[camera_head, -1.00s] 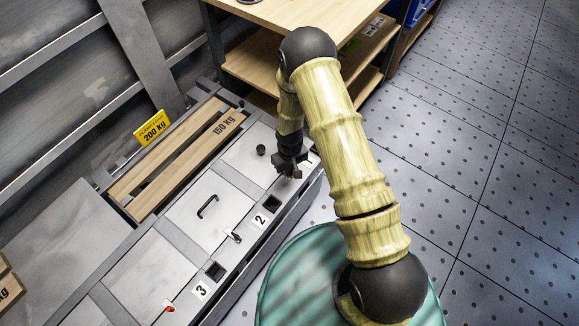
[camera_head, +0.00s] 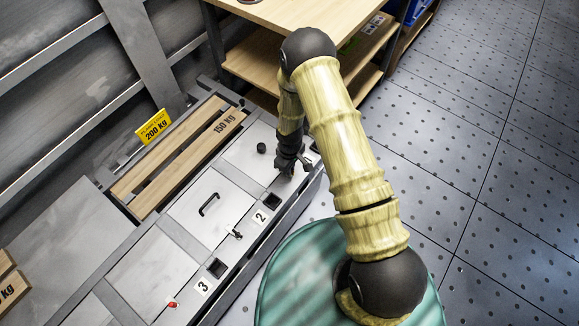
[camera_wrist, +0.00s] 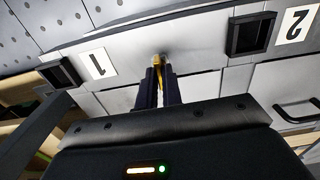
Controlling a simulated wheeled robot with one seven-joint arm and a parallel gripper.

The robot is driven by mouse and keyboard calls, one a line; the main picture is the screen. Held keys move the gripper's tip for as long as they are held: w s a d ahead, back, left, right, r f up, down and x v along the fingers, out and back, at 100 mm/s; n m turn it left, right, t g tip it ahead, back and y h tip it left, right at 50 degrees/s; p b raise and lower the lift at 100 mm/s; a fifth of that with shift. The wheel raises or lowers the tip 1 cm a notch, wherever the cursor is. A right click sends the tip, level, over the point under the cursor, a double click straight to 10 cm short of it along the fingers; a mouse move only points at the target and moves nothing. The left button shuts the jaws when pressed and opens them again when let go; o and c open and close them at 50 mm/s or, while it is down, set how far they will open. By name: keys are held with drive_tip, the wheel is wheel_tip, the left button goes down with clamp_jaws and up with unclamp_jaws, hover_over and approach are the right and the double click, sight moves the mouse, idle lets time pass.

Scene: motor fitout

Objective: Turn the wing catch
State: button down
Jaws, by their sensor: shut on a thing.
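My gripper (camera_head: 292,168) reaches down to the front strip of the bench, between the square holes by labels 1 and 2. In the wrist view my gripper (camera_wrist: 161,75) is shut on a small yellow wing catch (camera_wrist: 159,64), which shows as a thin strip between the two dark fingers. The fingers hide most of the catch, so its exact angle cannot be told. In the head view the gripper covers this catch.
Another small catch (camera_head: 236,234) sits beside the panel with a black handle (camera_head: 209,204). A red one (camera_head: 172,304) is near label 3 (camera_head: 203,287). A dark knob (camera_head: 262,148) stands behind my gripper. A wooden shelf unit (camera_head: 290,24) stands beyond.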

drive_tip(key=shift+w+a+r, duration=0.1)
drive_tip(key=shift+w, duration=0.05)
drive_tip(key=c, duration=1.6)
unclamp_jaws()
drive_tip(key=shift+o, duration=0.2)
wheel_tip(320, 180, up, 17)
drive_tip(key=p, duration=0.3)
drive_tip(key=shift+r, duration=0.15)
